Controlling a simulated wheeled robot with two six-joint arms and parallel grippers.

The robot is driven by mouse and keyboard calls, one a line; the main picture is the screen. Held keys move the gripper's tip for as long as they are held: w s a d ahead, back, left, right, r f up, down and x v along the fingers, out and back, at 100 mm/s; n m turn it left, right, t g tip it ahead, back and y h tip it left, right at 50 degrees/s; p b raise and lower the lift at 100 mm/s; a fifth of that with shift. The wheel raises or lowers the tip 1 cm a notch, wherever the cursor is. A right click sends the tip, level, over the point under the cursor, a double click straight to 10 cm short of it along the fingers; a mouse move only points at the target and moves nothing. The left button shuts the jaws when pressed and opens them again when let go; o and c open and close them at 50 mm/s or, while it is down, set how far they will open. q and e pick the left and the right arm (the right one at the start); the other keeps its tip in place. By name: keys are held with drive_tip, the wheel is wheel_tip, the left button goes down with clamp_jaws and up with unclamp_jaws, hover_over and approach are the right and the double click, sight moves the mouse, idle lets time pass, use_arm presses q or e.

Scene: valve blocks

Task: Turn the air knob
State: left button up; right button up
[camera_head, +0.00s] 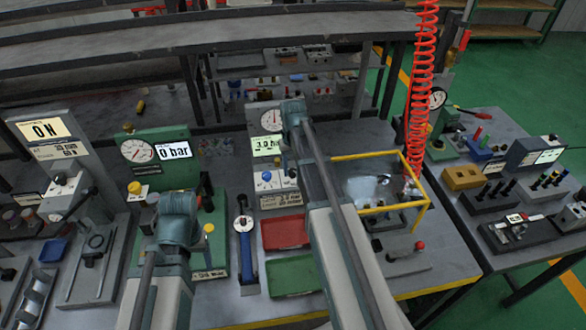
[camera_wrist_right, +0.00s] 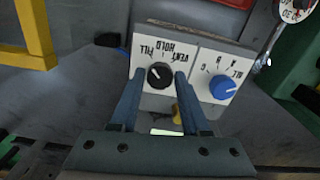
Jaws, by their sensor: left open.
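The middle panel (camera_head: 267,146) carries a gauge, a 3.0 bar display and a blue knob (camera_head: 265,177). In the right wrist view, a black knob (camera_wrist_right: 159,75) sits on a white plate marked FILL, HOLD and VENT, beside the blue knob on its own plate. My right gripper (camera_wrist_right: 160,80) is open, with its fingertips on either side of the black knob; contact is unclear. In the head view, my right arm covers that knob. My left gripper (camera_head: 178,208) is over the green gauge stand, open, its fingertips mostly hidden behind the wrist. No label reading "air" is legible.
The green stand (camera_head: 136,170) with a 0 bar display is at left, the grey 0 N stand (camera_head: 60,160) further left. Red (camera_head: 284,232) and green (camera_head: 292,275) trays lie below the panel. A yellow frame (camera_head: 345,157) stands to its right, near a red coiled hose (camera_head: 422,80).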

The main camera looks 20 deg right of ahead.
clamp_jaws()
drive_tip(key=m, duration=0.4)
drive_tip(key=shift+m, duration=2.3)
drive_tip(key=shift+o, duration=2.4)
unclamp_jaws()
